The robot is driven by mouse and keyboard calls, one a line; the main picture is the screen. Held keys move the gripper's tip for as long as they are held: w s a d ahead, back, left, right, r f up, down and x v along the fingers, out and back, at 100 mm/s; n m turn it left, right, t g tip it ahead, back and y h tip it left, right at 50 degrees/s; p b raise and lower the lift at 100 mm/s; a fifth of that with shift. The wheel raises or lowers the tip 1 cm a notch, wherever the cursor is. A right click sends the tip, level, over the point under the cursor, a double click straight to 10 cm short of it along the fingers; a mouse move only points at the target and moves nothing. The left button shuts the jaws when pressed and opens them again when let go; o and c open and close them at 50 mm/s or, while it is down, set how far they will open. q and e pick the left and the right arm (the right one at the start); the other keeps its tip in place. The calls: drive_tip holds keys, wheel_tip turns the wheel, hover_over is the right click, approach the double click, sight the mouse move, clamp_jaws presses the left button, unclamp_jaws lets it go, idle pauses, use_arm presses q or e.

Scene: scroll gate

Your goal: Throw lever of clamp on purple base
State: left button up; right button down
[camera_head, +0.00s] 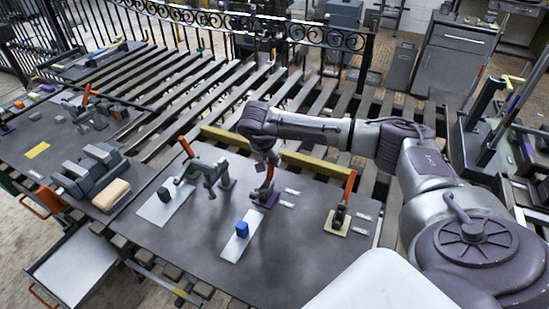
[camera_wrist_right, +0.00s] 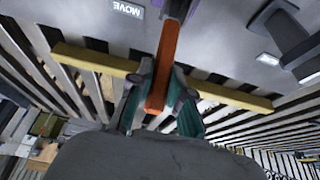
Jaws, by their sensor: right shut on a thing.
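The clamp on the purple base (camera_head: 265,196) stands near the middle of the dark table. Its orange lever (camera_wrist_right: 164,65) stands out clearly in the right wrist view, running between my fingers. A bit of the purple base shows at the top edge of that view. My right gripper (camera_head: 265,162) is above the clamp, and its two fingers (camera_wrist_right: 160,95) are shut on the orange lever. The gripper partly hides the top of the clamp in the head view. My left gripper is not in view.
A clamp on a yellow base (camera_head: 337,222) with a raised orange lever stands to the right. A grey clamp (camera_head: 211,172) stands to the left. A blue block (camera_head: 242,229) sits on a white plate in front. A yellow bar (camera_head: 310,162) runs along the table's back edge.

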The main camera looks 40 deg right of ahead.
drive_tip(key=shift+s+a+r+t+h+b, duration=0.15)
drive_tip(key=shift+s+a+t+h+b, duration=0.1)
drive_tip(key=shift+a+h+b, duration=0.2)
drive_tip(key=shift+s+a+r+t+h+b, duration=0.1)
drive_tip(key=shift+a+t+h+b, duration=0.2)
drive_tip(key=shift+h, duration=0.25)
drive_tip(key=shift+a, duration=0.1)
drive_tip(key=c, duration=1.1)
unclamp_jaws()
drive_tip(key=v, duration=1.2)
